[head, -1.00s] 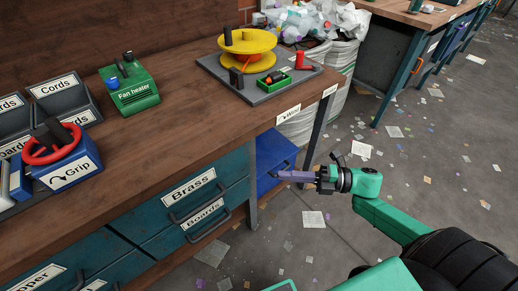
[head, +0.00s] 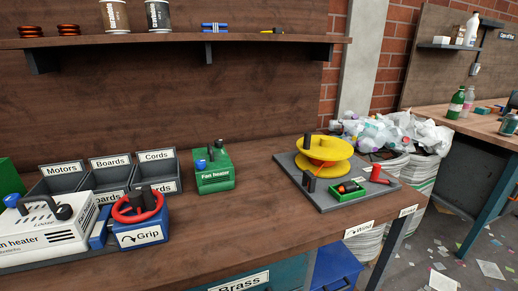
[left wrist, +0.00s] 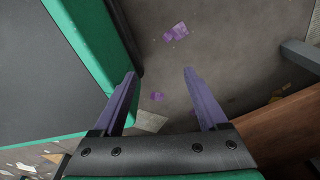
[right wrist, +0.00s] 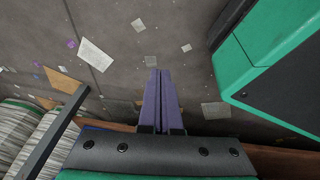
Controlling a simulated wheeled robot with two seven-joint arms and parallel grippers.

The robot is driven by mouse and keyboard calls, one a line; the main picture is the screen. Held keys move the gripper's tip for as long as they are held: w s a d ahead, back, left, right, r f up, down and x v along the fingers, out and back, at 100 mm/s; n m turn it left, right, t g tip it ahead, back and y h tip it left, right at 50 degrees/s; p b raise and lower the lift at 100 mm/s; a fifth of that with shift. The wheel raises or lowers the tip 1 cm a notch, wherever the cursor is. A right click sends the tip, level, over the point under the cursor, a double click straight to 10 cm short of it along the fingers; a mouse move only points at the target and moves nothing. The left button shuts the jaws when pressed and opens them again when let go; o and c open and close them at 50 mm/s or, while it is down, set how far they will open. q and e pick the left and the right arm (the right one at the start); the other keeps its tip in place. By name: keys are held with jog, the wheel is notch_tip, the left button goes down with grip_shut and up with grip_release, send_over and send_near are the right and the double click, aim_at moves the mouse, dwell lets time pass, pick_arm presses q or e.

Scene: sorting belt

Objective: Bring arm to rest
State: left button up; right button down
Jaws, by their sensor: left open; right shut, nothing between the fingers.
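My left gripper (left wrist: 160,98) shows in the left wrist view with its two purple fingers apart and nothing between them. It is over the floor, with a brown wooden edge at the lower right of that view. My right gripper (right wrist: 160,75) shows in the right wrist view with its purple fingers together and nothing between them. It is over the littered concrete floor. Neither gripper shows in the head view now.
A shelf (head: 265,40) hangs above. White sacks (head: 424,170) stand right of the bench.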

jog(key=s+a+m+g+p, duration=0.1)
jog(key=s+a+g+p, duration=0.1)
jog(key=s+a, duration=0.3)
jog(key=s+d+r+p, duration=0.2)
jog(key=s+r+p, duration=0.2)
jog(key=r+p, duration=0.9)
jog(key=shift+s+p, duration=0.2)
jog(key=shift+p, duration=0.75)
jog(key=shift+d+r, duration=0.1)
